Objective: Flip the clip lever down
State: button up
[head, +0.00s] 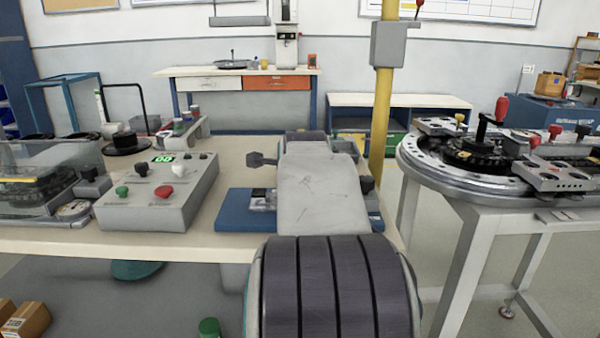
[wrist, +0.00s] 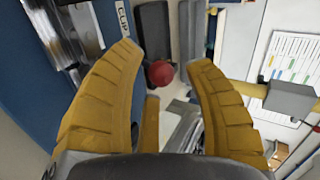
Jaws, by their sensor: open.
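A red ball knob (wrist: 159,73), likely the clip lever's end, shows in the gap between the fingers, nearer the left finger. Whether it touches a finger I cannot tell. A dark grey bar (wrist: 155,38) lies behind the knob. A blue base (wrist: 52,70) with metal parts and a label that seems to read CLIP is at the left. In the head view the blue base (head: 235,213) sits on the bench, and my arm hides the lever and gripper.
A grey control box (head: 165,192) with knobs and a green display stands left of the blue base. A clear-covered case (head: 45,165) is further left. A yellow post (head: 383,110) rises behind the bench's right end. A round metal track table (head: 480,185) is at the right.

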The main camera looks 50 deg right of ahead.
jog(key=v, duration=1.1)
jog(key=shift+a+r, duration=0.1)
